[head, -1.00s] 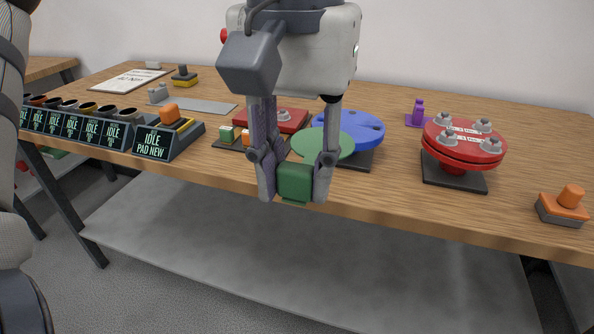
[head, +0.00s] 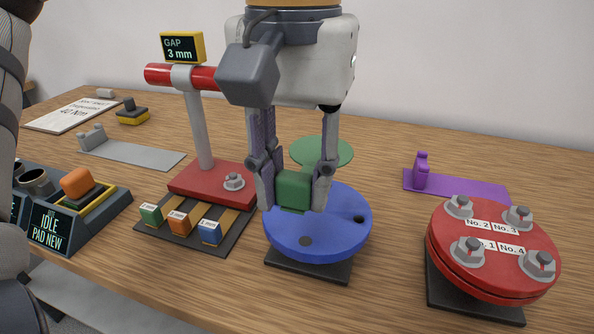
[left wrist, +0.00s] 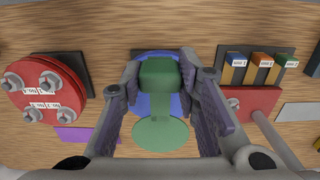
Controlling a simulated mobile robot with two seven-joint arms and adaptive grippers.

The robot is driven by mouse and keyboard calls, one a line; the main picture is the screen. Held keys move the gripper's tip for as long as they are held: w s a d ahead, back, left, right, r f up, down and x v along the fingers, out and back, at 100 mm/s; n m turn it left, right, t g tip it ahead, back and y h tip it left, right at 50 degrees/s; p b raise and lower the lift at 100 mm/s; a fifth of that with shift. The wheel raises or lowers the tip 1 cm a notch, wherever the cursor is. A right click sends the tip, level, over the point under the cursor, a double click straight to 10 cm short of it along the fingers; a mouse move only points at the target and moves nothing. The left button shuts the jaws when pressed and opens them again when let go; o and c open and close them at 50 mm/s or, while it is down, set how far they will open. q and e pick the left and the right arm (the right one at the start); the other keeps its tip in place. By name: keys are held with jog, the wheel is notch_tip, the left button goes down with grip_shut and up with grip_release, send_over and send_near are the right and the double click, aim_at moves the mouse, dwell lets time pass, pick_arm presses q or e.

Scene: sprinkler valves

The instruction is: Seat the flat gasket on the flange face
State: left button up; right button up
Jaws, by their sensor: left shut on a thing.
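My left gripper (head: 294,190) is shut on a green block (left wrist: 160,75), the grip of the flat green gasket. The gasket's round disc (head: 325,151) shows beyond the fingers in the head view and below the block in the left wrist view (left wrist: 160,134). My right gripper is not seen.
A red bolted flange (head: 490,250) stands at right, before a purple plate (head: 470,188). At left, close by, a post with a gap display (head: 182,48) rises from a red base (head: 210,182), with several coloured blocks before it. A pad station (head: 75,210) stands farther left.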

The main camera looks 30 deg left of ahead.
pick_arm(q)
jog(key=shift+s+d, duration=0.1)
jog(key=shift+s, duration=0.2)
notch_tip(320, 180, down, 8)
dwell(0.5)
jog(key=shift+w+f, duration=0.1)
jog(key=shift+f, duration=0.8)
dwell(0.6)
jog(key=o, duration=1.2)
jog(key=shift+c, duration=0.2)
jog(key=shift+r, duration=3.95)
